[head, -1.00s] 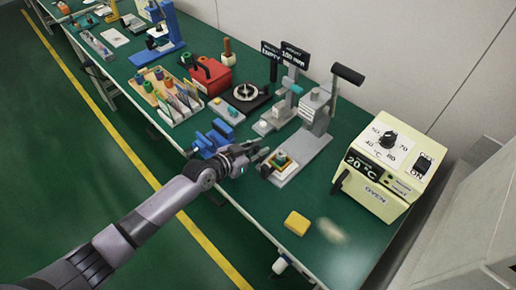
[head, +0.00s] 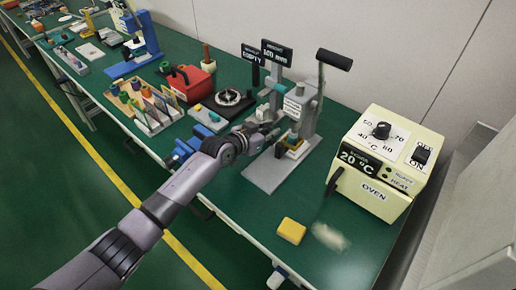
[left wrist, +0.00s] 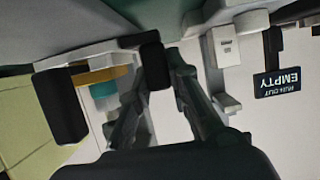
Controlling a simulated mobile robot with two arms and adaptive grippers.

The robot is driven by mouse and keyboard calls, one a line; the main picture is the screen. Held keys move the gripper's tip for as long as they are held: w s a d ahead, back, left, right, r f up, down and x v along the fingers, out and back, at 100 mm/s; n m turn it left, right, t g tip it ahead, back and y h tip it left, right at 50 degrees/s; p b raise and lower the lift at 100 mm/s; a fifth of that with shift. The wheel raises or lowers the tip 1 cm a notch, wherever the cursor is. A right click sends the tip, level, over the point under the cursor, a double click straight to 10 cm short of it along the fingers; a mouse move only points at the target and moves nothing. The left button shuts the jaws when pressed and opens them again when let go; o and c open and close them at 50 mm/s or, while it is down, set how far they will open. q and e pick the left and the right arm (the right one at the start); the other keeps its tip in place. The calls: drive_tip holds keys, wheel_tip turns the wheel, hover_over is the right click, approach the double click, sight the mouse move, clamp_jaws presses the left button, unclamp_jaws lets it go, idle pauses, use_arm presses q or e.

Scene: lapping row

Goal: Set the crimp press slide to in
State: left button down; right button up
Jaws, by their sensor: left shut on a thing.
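The grey crimp press (head: 303,108) stands on the bench with its black-gripped lever raised. Its slide (head: 291,148), carrying a tan nest with a green-teal piece, sits under the press head close to the column. The front of the grey base plate (head: 268,176) is bare. My left gripper (head: 270,134) reaches in beside the slide from the left. In the left wrist view, its dark fingers close around a small black piece (left wrist: 153,64), apparently the slide's handle. The tan nest with teal piece (left wrist: 103,88) shows to the left there. My right gripper is not in view.
A cream oven (head: 383,160) stands right of the press. A yellow block (head: 292,230) lies near the bench's front edge.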

use_arm(q)
drive_tip(key=shift+w+d+r, duration=0.1)
drive_tip(key=shift+w, duration=0.05)
drive_tip(key=c, duration=2)
unclamp_jaws()
drive_tip(key=o, duration=0.3)
drive_tip(key=shift+w+d, duration=0.1)
drive_tip(key=shift+d, duration=0.1)
drive_tip(key=shift+o, duration=1.1)
drive_tip(key=shift+a, duration=0.15)
drive_tip(key=v, duration=1.2)
